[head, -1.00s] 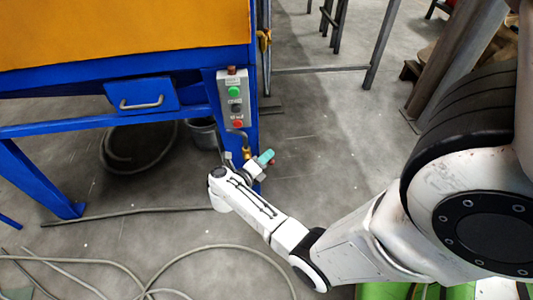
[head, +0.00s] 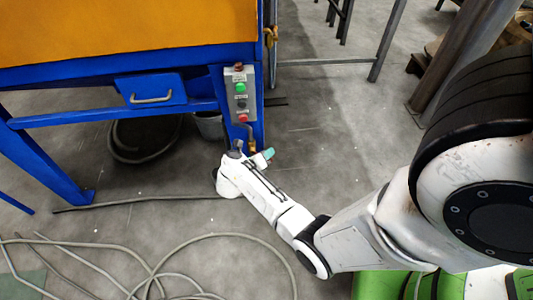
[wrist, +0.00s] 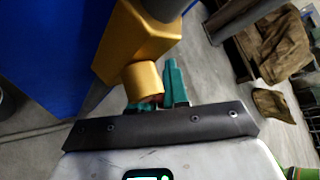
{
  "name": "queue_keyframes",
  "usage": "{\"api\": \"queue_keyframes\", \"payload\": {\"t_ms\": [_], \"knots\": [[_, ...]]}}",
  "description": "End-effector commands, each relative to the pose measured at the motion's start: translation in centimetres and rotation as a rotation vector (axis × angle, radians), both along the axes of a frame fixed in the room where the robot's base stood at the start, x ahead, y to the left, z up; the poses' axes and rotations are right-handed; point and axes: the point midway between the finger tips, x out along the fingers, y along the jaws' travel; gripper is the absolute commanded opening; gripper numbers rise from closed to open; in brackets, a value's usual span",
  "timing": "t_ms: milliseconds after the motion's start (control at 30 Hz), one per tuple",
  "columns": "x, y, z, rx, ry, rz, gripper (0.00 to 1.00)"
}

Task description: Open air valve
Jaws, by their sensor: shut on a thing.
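The air valve has a brass-yellow body (wrist: 135,45) on a pipe beside the blue machine leg; it shows small in the head view (head: 252,147), under the button box. A short yellow cylinder (wrist: 143,82) sticks out of the body towards my gripper. My gripper (wrist: 155,96) has teal fingers, one on each side of a small red part (wrist: 151,100), probably the valve handle, and is shut on it. The fingers and the dark palm plate hide most of the red part. In the head view a teal finger (head: 266,154) shows beside the machine leg; the handle is hidden.
A grey button box (head: 240,93) is fixed to the blue leg above the valve. A blue drawer (head: 150,91) and orange panel are at the left. A bucket stands behind the leg. Hoses (head: 150,262) lie on the floor. Floor right of the leg is clear.

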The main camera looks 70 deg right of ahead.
Motion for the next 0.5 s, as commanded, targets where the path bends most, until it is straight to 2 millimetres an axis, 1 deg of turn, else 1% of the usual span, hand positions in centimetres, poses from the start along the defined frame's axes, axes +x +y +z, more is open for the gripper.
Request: {"api": "queue_keyframes", "payload": {"t_ms": [33,167,200,400,500], "knots": [[-0.87,0.25,-0.7,0.011,0.014,-0.013,0.0],[-0.86,0.26,-0.71,0.012,0.014,-0.012,0.0],[-0.86,0.26,-0.71,0.012,0.014,-0.012,0.19],[-0.71,0.22,-0.61,0.009,0.012,-0.009,0.36],[-0.52,0.17,-0.45,0.007,0.01,-0.006,0.36]]}}
